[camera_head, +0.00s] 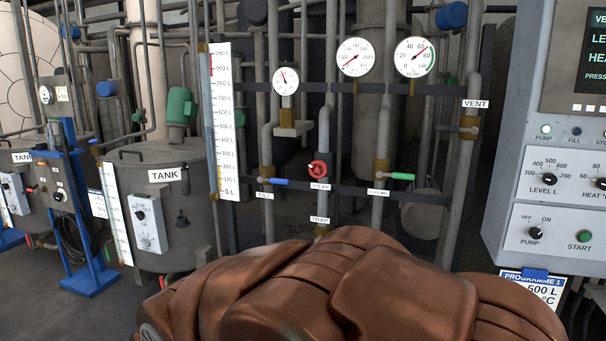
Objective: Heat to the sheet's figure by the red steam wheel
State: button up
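The red steam wheel (318,170) sits on a vertical pipe in the middle, above a STEAM label (319,186). The programme sheet (531,287) hangs below the control panel at the lower right. It reads PROGRAMME 1 and "500 L"; the figure before °C is partly hidden. Three round dials hang above the wheel: a small one (286,81), a middle one (355,57) and a right one (415,57) with a green arc. Their exact readings are too small to tell. My gripper is not in view.
The control panel (497,207) on the right has LEVEL, HEAT and PUMP knobs, a green START button (584,236) and a cropped screen. A blue handle (274,181) and green handle (402,176) flank the wheel. A tank (140,210) stands left. The lower foreground is blocked from view.

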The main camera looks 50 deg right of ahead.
aim_at(319, 168)
jog(key=u, duration=0.15)
jog(key=i, duration=1)
jog(key=z, duration=0.55)
jog(key=i, duration=0.85)
jog(key=z, duration=1.25)
jog(key=i, duration=0.25)
jog(key=z, duration=0.1)
